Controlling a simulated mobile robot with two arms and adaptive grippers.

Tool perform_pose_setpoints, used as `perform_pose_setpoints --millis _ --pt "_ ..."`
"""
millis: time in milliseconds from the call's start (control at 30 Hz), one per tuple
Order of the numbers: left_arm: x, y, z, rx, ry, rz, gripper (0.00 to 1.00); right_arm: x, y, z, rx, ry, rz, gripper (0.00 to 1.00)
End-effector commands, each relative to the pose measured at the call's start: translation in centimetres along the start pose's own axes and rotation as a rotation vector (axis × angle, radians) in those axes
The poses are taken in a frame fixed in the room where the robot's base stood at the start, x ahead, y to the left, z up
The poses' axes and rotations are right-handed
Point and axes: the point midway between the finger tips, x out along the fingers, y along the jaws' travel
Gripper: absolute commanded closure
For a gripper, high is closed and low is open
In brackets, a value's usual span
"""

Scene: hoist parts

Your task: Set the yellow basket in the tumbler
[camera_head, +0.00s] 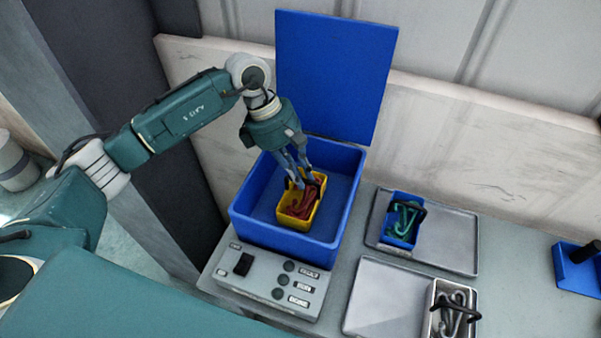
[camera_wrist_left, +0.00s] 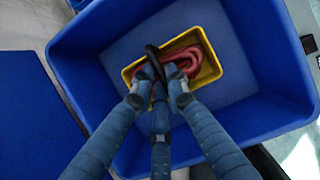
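The yellow basket (camera_head: 297,218) is inside the blue open tumbler (camera_head: 284,239), upright, with dark red hook-like parts (camera_head: 303,201) in it. In the left wrist view the basket (camera_wrist_left: 212,72) shows against the tumbler's blue floor, with its black handle (camera_wrist_left: 152,58) arching over the red parts. My left gripper (camera_head: 303,182) reaches down into the tumbler, over the basket. Its fingertips (camera_wrist_left: 160,98) are drawn together at the handle and appear shut on it. They hide part of the handle. Whether the basket's underside touches the floor is not clear. My right gripper is not in view.
The tumbler's blue lid (camera_head: 336,75) stands open behind it. A grey control panel (camera_head: 262,290) is in front. To the right are a tray (camera_head: 453,240) with a blue basket (camera_head: 401,232), another tray (camera_head: 385,300) with a light basket (camera_head: 437,328), and a blue holder (camera_head: 575,275).

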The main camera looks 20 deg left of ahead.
Motion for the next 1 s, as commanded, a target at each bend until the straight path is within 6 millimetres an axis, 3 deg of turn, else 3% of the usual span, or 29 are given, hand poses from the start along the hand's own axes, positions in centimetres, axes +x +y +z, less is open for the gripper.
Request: perform_pose_setpoints --millis 33,100,467,533,1000 --pt "0.0 0.0 0.0 0.000 0.001 0.000 0.78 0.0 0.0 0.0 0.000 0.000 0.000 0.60" --pt "0.0 0.0 0.0 0.000 0.001 -0.001 0.67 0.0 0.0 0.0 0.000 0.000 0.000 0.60" --pt "-0.4 0.0 0.1 -0.001 0.001 0.000 0.67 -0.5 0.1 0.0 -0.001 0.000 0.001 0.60" --pt "-0.9 0.1 0.0 0.000 0.001 0.004 0.67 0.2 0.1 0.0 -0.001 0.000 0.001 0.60" --pt "-10.2 0.1 0.0 -0.001 0.000 0.004 0.67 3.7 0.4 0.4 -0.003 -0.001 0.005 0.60"
